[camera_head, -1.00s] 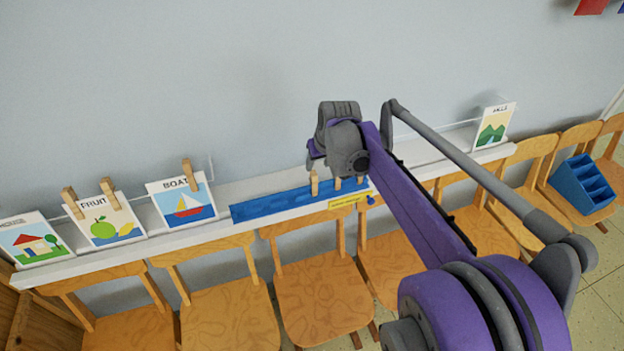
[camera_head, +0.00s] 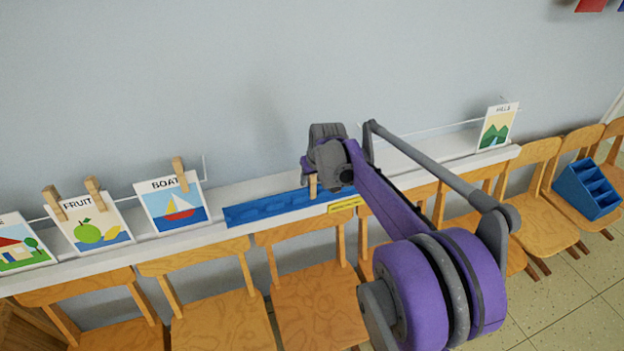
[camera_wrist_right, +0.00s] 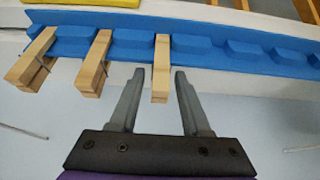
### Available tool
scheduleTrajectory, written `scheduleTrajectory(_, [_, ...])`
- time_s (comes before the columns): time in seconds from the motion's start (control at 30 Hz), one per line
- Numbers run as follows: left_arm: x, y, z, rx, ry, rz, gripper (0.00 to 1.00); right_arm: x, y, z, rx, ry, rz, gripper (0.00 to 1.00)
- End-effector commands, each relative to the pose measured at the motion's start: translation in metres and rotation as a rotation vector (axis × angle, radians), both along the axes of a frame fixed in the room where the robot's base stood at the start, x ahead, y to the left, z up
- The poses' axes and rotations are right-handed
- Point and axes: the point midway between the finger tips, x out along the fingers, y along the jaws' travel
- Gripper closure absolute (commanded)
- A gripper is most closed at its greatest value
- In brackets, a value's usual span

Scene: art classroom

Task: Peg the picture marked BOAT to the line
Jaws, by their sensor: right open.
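The BOAT picture (camera_head: 172,208) is a white card with a red and blue sailboat, standing on the white ledge. One wooden peg (camera_head: 180,174) is at its upper right. My right gripper (camera_wrist_right: 159,76) is open, its fingers on either side of a wooden peg (camera_wrist_right: 162,62) on the blue rack. Two more pegs (camera_wrist_right: 94,62) (camera_wrist_right: 32,57) stand along the rack to the left in the right wrist view. In the head view my right gripper hides most of these pegs. The line (camera_head: 205,168) runs along the wall. My left gripper is not in view.
The FRUIT picture (camera_head: 90,228) with two pegs and a house picture (camera_head: 18,246) stand left of BOAT. The HILLS picture (camera_head: 498,128) is far right. The blue rack (camera_head: 260,209) lies on the white ledge (camera_head: 225,190). Wooden chairs (camera_head: 320,290) stand below.

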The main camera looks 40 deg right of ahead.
Motion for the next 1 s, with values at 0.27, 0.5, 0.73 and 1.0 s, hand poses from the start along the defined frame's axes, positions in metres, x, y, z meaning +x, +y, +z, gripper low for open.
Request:
scheduleTrajectory(0.27, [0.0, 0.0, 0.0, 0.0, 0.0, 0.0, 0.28, 0.0, 0.0, 0.0, 0.0, 0.0, 0.0, 0.89])
scheduleTrajectory(0.5, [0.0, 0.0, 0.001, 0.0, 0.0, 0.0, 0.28, 0.0, 0.0, 0.001, 0.0, 0.0, 0.0, 1.0])
scheduleTrajectory(0.73, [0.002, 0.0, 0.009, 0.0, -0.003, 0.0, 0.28, 0.0, 0.0, 0.011, 0.0, 0.0, 0.0, 1.0])
scheduleTrajectory(1.0, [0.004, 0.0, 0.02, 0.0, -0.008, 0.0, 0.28, 0.0, 0.0, 0.025, 0.0, 0.0, 0.0, 1.0])
